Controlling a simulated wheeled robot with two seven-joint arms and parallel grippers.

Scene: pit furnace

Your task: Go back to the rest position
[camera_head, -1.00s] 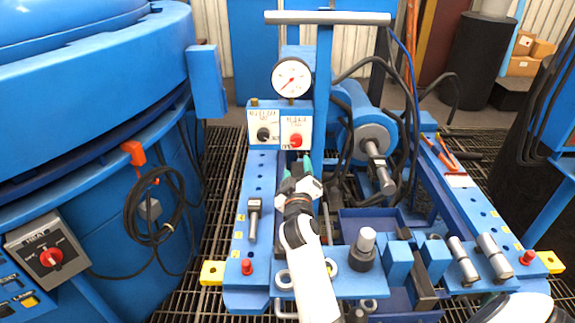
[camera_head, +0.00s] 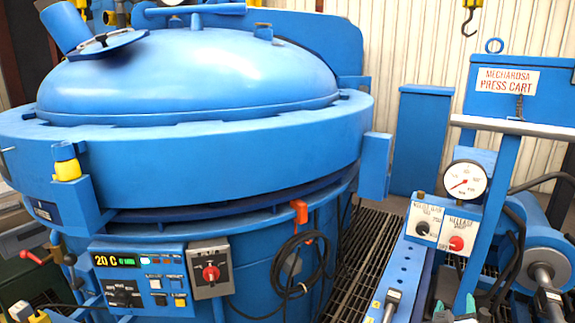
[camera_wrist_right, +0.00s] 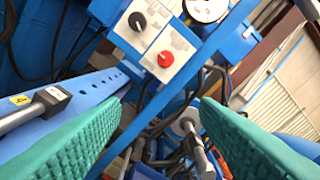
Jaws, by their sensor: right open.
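My right gripper (camera_head: 455,310) shows at the bottom right edge of the head view, only its teal finger pads and tip parts in sight. In the right wrist view the two teal pads are wide apart with nothing between them (camera_wrist_right: 160,115). The gripper is over the press cart, below the box with a black knob and a red knob (camera_head: 440,228); the box also shows in the wrist view (camera_wrist_right: 150,45). My left gripper is not in view.
The pit furnace (camera_head: 190,160) fills the left, with a control panel (camera_head: 138,275) reading 20 C. A coiled black cable (camera_head: 300,265) hangs on its side. The press cart (camera_head: 405,270) has an upright frame, a gauge (camera_head: 465,181) and a metal cylinder. Floor grating (camera_head: 350,270) lies between them.

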